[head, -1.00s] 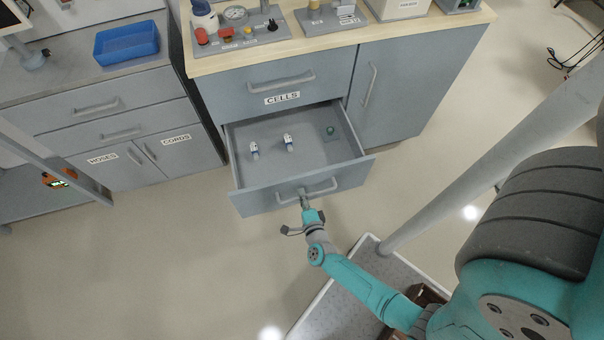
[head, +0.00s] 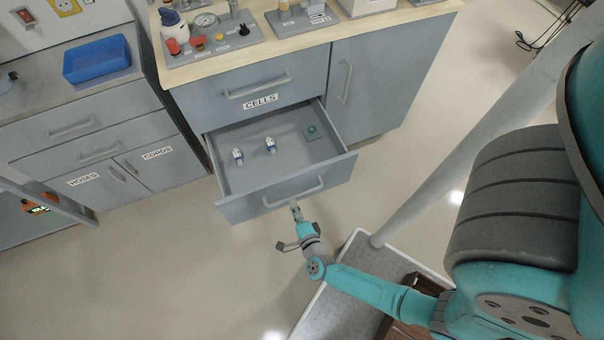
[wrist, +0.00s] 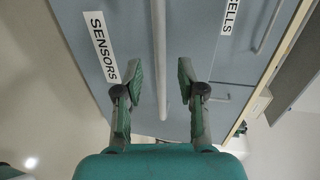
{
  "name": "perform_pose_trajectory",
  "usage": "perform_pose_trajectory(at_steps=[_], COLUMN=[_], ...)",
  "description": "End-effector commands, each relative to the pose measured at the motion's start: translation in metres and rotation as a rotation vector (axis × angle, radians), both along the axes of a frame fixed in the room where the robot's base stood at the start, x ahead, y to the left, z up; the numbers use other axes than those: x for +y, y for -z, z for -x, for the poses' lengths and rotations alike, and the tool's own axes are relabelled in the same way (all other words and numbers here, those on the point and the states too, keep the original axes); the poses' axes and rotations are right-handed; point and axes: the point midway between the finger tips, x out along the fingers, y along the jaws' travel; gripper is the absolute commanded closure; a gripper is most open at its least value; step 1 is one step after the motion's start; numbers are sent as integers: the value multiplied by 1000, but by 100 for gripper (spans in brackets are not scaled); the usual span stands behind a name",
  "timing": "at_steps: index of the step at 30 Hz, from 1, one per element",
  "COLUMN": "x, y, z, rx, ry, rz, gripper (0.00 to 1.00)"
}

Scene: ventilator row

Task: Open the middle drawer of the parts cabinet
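The grey-blue parts cabinet (head: 390,85) has a drawer (head: 290,190) standing well open below the shut top drawer (head: 245,90), which carries the CELLS label. In the wrist view the open drawer's front (wrist: 120,25) is labelled SENSORS, and its bar handle (wrist: 159,60) runs between my fingertips. My gripper (wrist: 160,78) is open, with a gap between each finger and the bar. In the head view my gripper (head: 296,212) is just in front of the handle (head: 294,192); the fingers are too small to judge there.
Inside the drawer lie two small blue-and-white parts (head: 270,145) and a greenish piece (head: 312,132). A cabinet labelled HOSES and CORDS (head: 130,165) stands at left with a blue bin (head: 97,58) on top. Floor (head: 150,270) in front is clear.

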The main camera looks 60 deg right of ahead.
Motion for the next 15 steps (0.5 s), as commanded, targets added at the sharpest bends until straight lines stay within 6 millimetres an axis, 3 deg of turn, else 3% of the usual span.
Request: perform_pose_trajectory(at_steps=[15], x=[25], y=[-9], z=[34], rx=[-2], ry=[-5], rz=[-1], gripper=[61])
